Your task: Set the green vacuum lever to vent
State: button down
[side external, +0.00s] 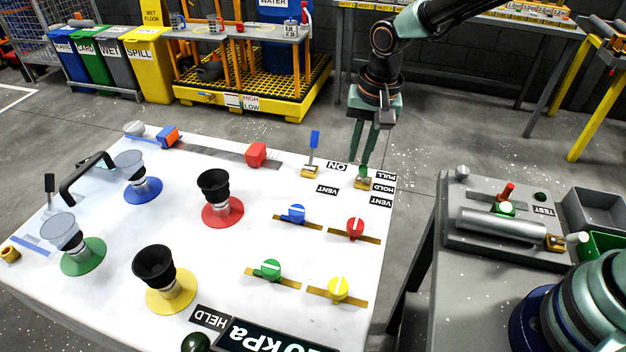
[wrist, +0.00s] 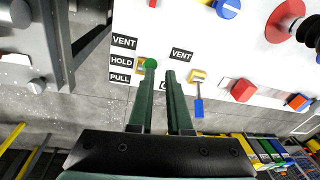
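The green vacuum lever (side external: 363,172) stands on a small brass base (side external: 363,184) near the panel's far right corner. In the wrist view its green knob (wrist: 151,63) shows at the tip of the left finger, beside the HOLD label (wrist: 122,61). VENT (wrist: 124,42) and PULL (wrist: 120,77) labels lie to either side of HOLD. My gripper (side external: 362,164) points down over the lever, its fingers apart with a narrow gap. In the wrist view the gap between the fingertips (wrist: 161,73) looks empty. I cannot tell whether a finger touches the knob.
A blue-handled lever (side external: 314,140) on a brass base stands close by, left of my gripper, with ON and VENT labels near it. A red block (side external: 256,154) and several coloured knobs and suction cups are on the white panel (side external: 300,262). A grey bench (side external: 440,275) stands to the right.

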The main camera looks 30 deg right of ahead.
jog(key=shift+s+a+f+g, duration=0.2)
jog(key=shift+s+f+g, duration=0.1)
jog(key=shift+s+f, duration=0.55)
jog(key=shift+r, duration=0.1)
jog(key=w+d+r, duration=0.1)
jog(key=w+r, duration=0.3)
jog(key=s+a+r, duration=0.5)
jog(key=s, duration=0.2)
jog(key=s+d+r+n+t, duration=0.2)
jog(key=s+d+n, duration=0.1)
jog(key=d, duration=0.6)
jog(key=s+d+r+n+t, duration=0.2)
jog(key=s+d+r+n, duration=0.1)
jog(key=d, duration=0.6)
jog(key=shift+s+n+t, duration=0.3)
jog(key=shift+s+n, duration=0.2)
jog(key=shift+s, duration=0.65)
jog(key=shift+r, duration=0.1)
